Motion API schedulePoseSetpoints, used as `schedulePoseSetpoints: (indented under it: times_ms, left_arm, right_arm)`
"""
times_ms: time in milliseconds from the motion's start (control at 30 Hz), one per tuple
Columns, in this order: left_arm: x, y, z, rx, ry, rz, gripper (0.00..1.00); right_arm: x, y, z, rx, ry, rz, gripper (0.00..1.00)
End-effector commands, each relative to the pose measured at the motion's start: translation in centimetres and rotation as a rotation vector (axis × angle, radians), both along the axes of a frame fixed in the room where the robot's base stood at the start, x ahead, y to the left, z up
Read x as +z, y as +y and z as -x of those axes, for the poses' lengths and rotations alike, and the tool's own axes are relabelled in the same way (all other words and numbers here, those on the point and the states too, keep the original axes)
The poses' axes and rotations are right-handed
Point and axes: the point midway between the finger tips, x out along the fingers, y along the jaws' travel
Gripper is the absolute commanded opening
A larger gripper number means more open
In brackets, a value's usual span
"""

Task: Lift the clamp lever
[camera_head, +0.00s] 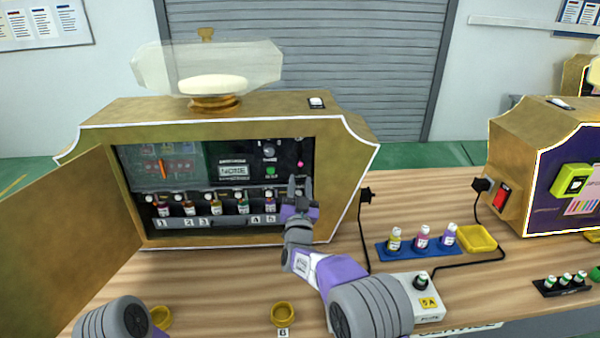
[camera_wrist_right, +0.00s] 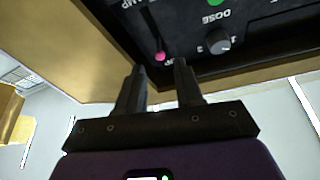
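The clamp lever has a pink knob (camera_head: 300,164) and sits on the black panel inside the open machine, at its right side. In the right wrist view the pink knob (camera_wrist_right: 160,56) is on a thin dark stem beside a partly cut-off label. My right gripper (camera_head: 300,182) reaches into the machine's opening just below the knob. Its two fingers are apart, and the wrist view shows the gap between the fingertips (camera_wrist_right: 159,66) empty, with the knob at or just beyond it. Whether a finger touches the knob I cannot tell. My left gripper is out of view; only part of that arm shows.
The machine's door (camera_head: 65,235) stands open at left. A row of small bottles (camera_head: 215,205) stands inside, below the panel. A dose knob (camera_wrist_right: 217,41) is near the lever. A blue tray (camera_head: 408,251) with bottles and a yellow tray (camera_head: 478,238) lie right of the machine.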

Motion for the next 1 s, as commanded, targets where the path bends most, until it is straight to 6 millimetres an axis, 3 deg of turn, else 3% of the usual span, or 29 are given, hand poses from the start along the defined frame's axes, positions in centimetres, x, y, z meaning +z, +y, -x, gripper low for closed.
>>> schedulePoseSetpoints:
  times_ms: [400,900,1000]
  left_arm:
    - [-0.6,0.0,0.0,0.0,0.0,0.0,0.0]
    - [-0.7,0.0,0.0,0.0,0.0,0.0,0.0]
    - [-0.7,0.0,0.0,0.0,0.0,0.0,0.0]
  right_arm:
    - [1.7,-0.4,-4.4,-0.001,0.0,0.002,0.36]
    - [2.1,-0.5,-5.2,0.0,0.002,0.002,0.36]
    - [2.1,-0.5,-5.2,0.0,0.002,0.002,0.2]
